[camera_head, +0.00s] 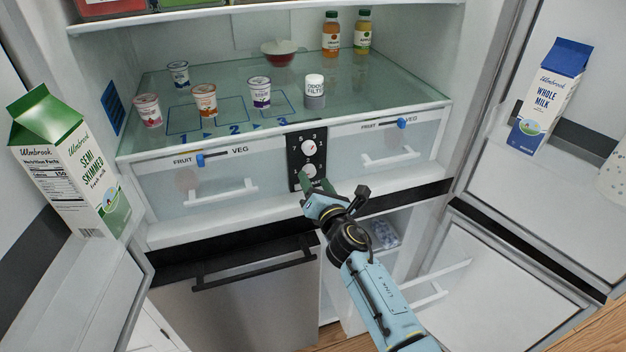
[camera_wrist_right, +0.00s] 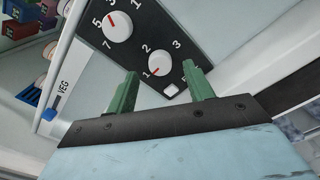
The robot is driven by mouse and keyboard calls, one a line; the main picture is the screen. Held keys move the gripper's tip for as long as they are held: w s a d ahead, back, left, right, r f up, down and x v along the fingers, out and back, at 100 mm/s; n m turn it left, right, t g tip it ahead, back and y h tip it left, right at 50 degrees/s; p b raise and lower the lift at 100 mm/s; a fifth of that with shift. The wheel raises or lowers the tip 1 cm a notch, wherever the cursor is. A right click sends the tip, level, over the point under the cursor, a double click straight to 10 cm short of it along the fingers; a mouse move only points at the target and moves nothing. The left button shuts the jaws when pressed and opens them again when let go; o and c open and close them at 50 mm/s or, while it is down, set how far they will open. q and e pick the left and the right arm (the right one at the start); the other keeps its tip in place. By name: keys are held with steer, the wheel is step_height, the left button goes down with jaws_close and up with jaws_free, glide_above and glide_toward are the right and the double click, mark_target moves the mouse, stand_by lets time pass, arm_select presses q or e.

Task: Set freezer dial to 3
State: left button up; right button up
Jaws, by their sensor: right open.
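A black control panel (camera_head: 293,172) sits between the two drawers and carries two white dials. The lower dial (camera_wrist_right: 160,62), marked 1, 2 and 3, has its red mark towards the 1. I take it for the freezer dial; its label is partly hidden. The upper dial (camera_head: 309,147) has numbers up to 7, and also shows in the right wrist view (camera_wrist_right: 117,27). My right gripper (camera_head: 318,184) is open and empty, just in front of the panel's lower part. Its green fingers (camera_wrist_right: 163,82) point at the lower dial, apart from it. My left gripper is out of view.
Drawers with blue sliders (camera_head: 201,160) flank the panel. Cups and bottles (camera_head: 331,36) stand on the glass shelf above. Open doors hold a green carton (camera_head: 70,160) at left and a blue milk carton (camera_head: 550,95) at right. A lower door handle (camera_head: 250,262) is below.

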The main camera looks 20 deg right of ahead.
mark_target(309, 171)
steer(key=shift+w, duration=1.15)
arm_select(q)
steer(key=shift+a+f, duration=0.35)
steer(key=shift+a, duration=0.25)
arm_select(e)
steer(key=shift+w, duration=0.1)
steer(key=shift+c, duration=0.2)
